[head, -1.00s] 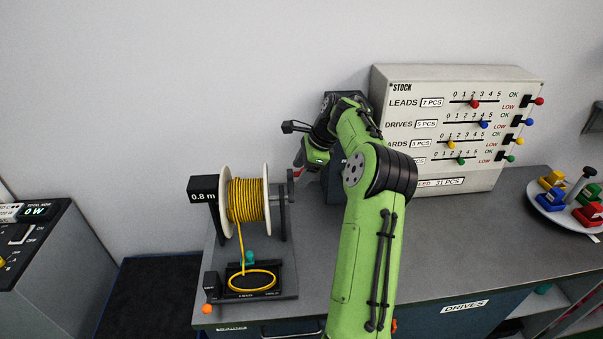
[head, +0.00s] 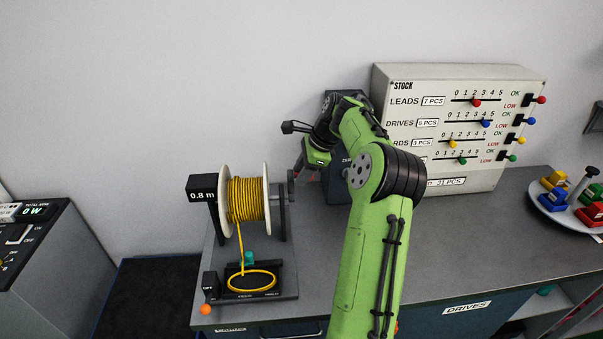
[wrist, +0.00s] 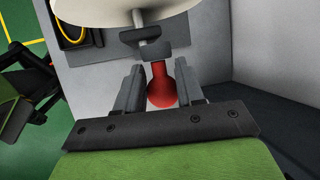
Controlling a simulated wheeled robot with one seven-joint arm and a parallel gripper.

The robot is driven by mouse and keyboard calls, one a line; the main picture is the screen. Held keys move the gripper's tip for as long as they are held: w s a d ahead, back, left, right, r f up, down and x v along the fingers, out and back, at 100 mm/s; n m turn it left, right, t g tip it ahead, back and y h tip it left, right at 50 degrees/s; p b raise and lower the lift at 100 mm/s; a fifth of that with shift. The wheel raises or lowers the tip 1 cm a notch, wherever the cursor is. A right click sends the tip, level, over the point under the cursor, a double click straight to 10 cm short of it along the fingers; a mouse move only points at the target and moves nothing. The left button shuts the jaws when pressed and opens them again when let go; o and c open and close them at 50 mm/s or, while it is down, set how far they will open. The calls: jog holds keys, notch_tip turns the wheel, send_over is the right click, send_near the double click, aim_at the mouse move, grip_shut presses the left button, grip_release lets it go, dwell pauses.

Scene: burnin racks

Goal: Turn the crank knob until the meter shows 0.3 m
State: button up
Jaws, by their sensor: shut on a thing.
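The cable reel (head: 246,199) with yellow cable stands on the bench at the left. Its meter (head: 203,188) reads 0.8 m. The red crank knob (wrist: 161,88) shows in the wrist view, between the two fingers of my gripper (wrist: 160,90). My gripper is shut on the knob, to the right of the reel. In the head view my gripper (head: 299,172) is at the crank side of the reel, and the knob is mostly hidden there. A coil of yellow cable (head: 251,279) lies on the black base below the reel.
A stock panel (head: 455,80) with coloured sliders stands at the back right. A plate (head: 547,204) with coloured blocks is at the far right. A grey console (head: 50,265) is at the left. The bench's right-hand middle (head: 460,230) is clear.

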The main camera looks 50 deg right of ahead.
jog(key=shift+s+a, duration=0.45)
jog(key=shift+s, duration=0.1)
jog(key=shift+b, duration=0.4)
jog(key=s+a+b, duration=0.1)
jog(key=s+b, duration=0.1)
jog(key=shift+a+f+b, duration=0.3)
jog(key=shift+a+b, duration=0.05)
